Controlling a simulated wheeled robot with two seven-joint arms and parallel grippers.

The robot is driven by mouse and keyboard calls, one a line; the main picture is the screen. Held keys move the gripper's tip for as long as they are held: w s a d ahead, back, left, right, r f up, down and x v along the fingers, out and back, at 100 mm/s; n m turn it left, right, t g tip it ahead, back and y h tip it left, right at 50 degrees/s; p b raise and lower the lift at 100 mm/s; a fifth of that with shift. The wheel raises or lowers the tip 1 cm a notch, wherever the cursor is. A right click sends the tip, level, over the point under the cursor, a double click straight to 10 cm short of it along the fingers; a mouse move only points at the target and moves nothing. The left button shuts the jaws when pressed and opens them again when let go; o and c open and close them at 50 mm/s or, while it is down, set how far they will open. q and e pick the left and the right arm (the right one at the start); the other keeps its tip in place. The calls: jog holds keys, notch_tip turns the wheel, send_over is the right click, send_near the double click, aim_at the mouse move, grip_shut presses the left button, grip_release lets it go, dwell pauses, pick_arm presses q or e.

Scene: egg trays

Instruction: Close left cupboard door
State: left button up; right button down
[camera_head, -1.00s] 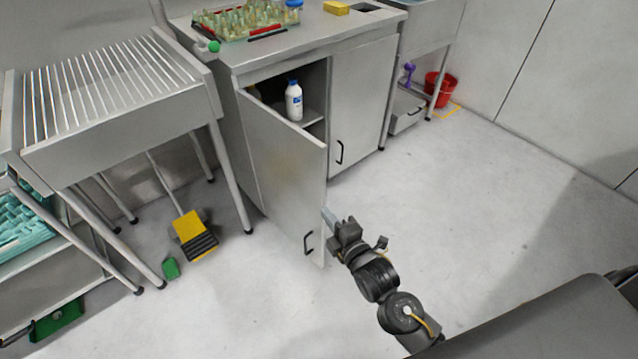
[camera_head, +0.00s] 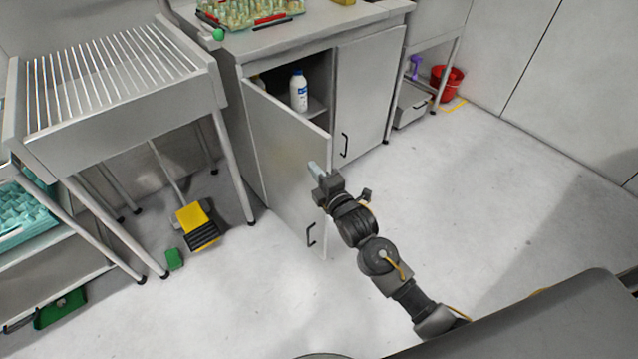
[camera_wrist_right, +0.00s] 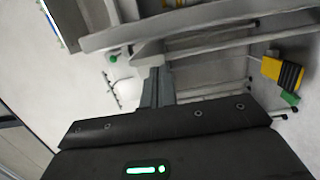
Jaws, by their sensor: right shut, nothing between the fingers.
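The left cupboard door (camera_head: 283,165) stands ajar, swung out from the steel cupboard, with a black handle (camera_head: 311,235) low near its free edge. My right gripper (camera_head: 314,169) is shut and empty. In the head view its fingertips overlap the door's face near the free edge, above the handle; I cannot tell whether they touch it. The shut fingers also show in the right wrist view (camera_wrist_right: 157,90). The right cupboard door (camera_head: 362,95) is shut. My left gripper is not in view.
A white bottle (camera_head: 299,92) stands inside the open cupboard. A slatted steel table (camera_head: 130,105) stands to the left, with a yellow dustpan (camera_head: 196,224) and a green block (camera_head: 174,259) on the floor. A red bucket (camera_head: 447,82) stands back right. The floor right of the door is clear.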

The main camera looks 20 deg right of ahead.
jog(key=shift+w+d, duration=0.25)
jog(key=shift+d, duration=0.35)
jog(key=shift+w+d, duration=0.2)
jog(key=shift+d, duration=0.35)
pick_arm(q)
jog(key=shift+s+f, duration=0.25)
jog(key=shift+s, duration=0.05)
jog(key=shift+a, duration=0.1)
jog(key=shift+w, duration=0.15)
pick_arm(e)
jog(key=shift+w+d, duration=0.1)
jog(key=shift+d, duration=0.05)
